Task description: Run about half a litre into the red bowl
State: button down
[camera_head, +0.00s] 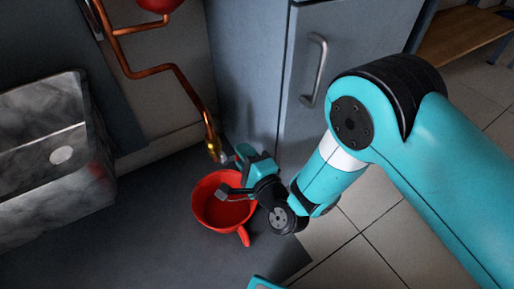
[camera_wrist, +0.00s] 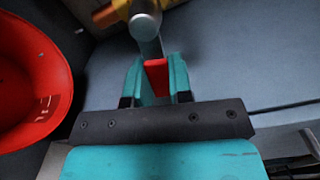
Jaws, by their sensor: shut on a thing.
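The red bowl (camera_head: 209,217) stands on the dark grey floor surface below the tap, its red handle pointing toward the front. It also shows at the left of the wrist view (camera_wrist: 25,95), beside my gripper. The brass tap (camera_head: 213,147) ends the copper pipe just behind the bowl. Its metal body shows in the wrist view (camera_wrist: 145,22). My gripper (camera_head: 238,158) is at the tap. In the wrist view its teal fingers (camera_wrist: 157,82) are shut on a red lever (camera_wrist: 157,74) on the tap. I cannot make out water in the bowl or a stream.
A metal sink (camera_head: 95,150) is at the left. The copper pipe (camera_head: 165,70) runs down the wall from a red part (camera_head: 158,4). A grey cabinet (camera_head: 255,70) with a handle (camera_head: 315,70) stands behind my arm. A wooden bench (camera_head: 460,38) is at the far right. Tiled floor is clear at lower right.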

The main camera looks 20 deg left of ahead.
jog(key=shift+s+f+m+b, duration=0.25)
jog(key=shift+f+m+b, duration=0.4)
jog(key=shift+m, duration=0.35)
jog(key=shift+s+a+f+m+b, duration=0.1)
jog(key=shift+f+m+b, duration=0.1)
jog(key=shift+m, duration=0.25)
jog(key=shift+s+a+f+m+b, duration=0.1)
jog(key=shift+m+b, duration=0.05)
jog(key=shift+m, duration=0.3)
jog(key=c, duration=1)
grip_release()
jog(key=shift+r, duration=0.1)
jog(key=shift+d, duration=0.1)
